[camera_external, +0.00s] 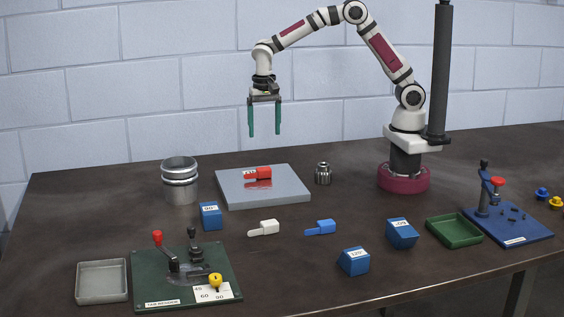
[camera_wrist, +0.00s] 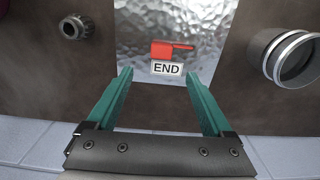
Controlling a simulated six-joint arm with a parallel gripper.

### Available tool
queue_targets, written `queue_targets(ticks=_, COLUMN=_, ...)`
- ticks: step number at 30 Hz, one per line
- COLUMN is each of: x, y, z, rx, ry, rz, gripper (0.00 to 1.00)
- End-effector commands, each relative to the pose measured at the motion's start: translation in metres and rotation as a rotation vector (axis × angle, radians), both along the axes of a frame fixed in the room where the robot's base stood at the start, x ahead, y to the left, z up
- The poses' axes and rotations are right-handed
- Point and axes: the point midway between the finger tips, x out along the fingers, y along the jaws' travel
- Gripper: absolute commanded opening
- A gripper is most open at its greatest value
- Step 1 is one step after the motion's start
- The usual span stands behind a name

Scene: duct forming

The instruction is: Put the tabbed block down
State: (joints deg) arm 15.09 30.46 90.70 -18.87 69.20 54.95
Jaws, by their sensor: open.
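A red tabbed block (camera_external: 258,173) lies on the grey metal plate (camera_external: 290,192), beside a small white label. In the wrist view the red block (camera_wrist: 172,50) lies flat on the shiny plate (camera_wrist: 200,18), touching or close to the label, which reads END (camera_wrist: 167,68). My gripper (camera_external: 264,134) is open and empty, high above the plate's back edge. In the wrist view its two green fingers (camera_wrist: 157,82) stand wide apart, with the block beyond their tips. A white tabbed block (camera_external: 264,228) and a blue tabbed block (camera_external: 321,227) lie on the table in front of the plate.
A metal duct cylinder (camera_external: 180,182) stands left of the plate, a small gear (camera_external: 323,173) right of it. Blue labelled blocks (camera_external: 354,261), a green tab bender (camera_external: 180,278), a grey tray (camera_external: 102,282), a green tray (camera_external: 454,231) and a blue fixture (camera_external: 508,228) occupy the front and right.

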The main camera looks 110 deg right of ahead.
Motion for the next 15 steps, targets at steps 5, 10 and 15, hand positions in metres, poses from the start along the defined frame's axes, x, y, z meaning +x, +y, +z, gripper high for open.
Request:
queue_targets(ticks=5, x=-0.074, y=0.058, z=0.056, rx=0.039, ry=-0.016, rz=0.307, gripper=0.85)
queue_targets(ticks=10, x=-0.203, y=0.121, z=0.078, rx=0.105, ry=-0.043, rz=0.759, gripper=0.85)
queue_targets(ticks=15, x=-0.279, y=0.144, z=0.063, rx=0.146, ry=-0.065, rz=1.031, gripper=0.85)
